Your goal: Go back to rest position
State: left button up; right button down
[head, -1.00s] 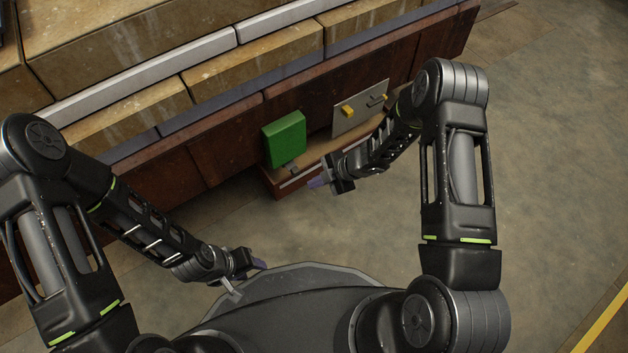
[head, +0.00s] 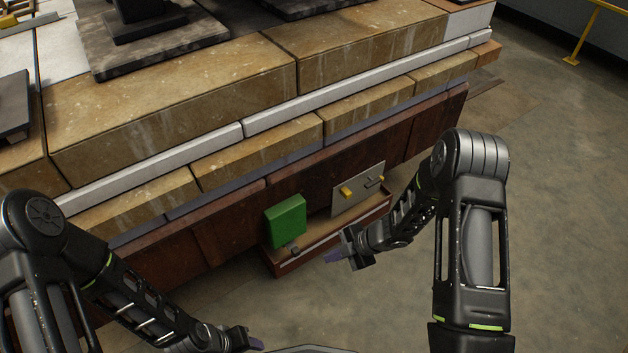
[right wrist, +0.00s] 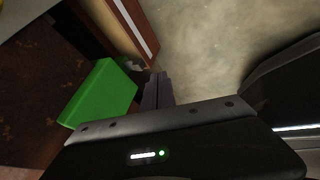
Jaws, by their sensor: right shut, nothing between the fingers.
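My right gripper (head: 334,256) is in front of the low wooden shelf, at the right end of the green box, apart from it in the head view. Its fingers are shut with nothing between them; they also show in the right wrist view (right wrist: 157,90). My left gripper (head: 256,344) is low at the bottom edge of the head view, partly cut off. Whether its fingers are open or shut is too small to tell. Both forearms are bent inward over the floor in front of my base.
The green box (head: 286,221) stands on a low wooden shelf (head: 300,261), next to a grey panel (head: 352,200) with a yellow part. It also shows in the right wrist view (right wrist: 101,92). Behind is a tall stone-and-wood structure (head: 180,92). Open floor (head: 560,180) lies to the right.

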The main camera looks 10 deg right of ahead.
jog(key=s+a+m+g+h, duration=0.1)
jog(key=s+a+m, duration=0.2)
jog(key=s+m, duration=0.45)
jog(key=s+a+m+h+p, duration=0.1)
jog(key=s+a+m, duration=0.2)
jog(key=s+m, duration=0.4)
jog(key=s+a+m+g+h, duration=0.1)
jog(key=s+a+m, duration=0.2)
jog(key=s+m, duration=0.45)
pick_arm(q)
notch_tip(320, 180, up, 32)
jog(key=s+d+p, duration=0.1)
jog(key=s+p, duration=0.1)
jog(key=p, duration=2.9)
jog(key=shift+s+d+r+g, duration=0.2)
jog(key=shift+d+r+g, duration=0.1)
jog(key=shift+d, duration=0.1)
pick_arm(e)
notch_tip(320, 180, up, 32)
jog(key=a, duration=0.1)
jog(key=shift+s+f+m+g+y, duration=0.25)
jog(key=shift+m+g+y, duration=0.15)
pick_arm(q)
jog(key=shift+f, duration=0.1)
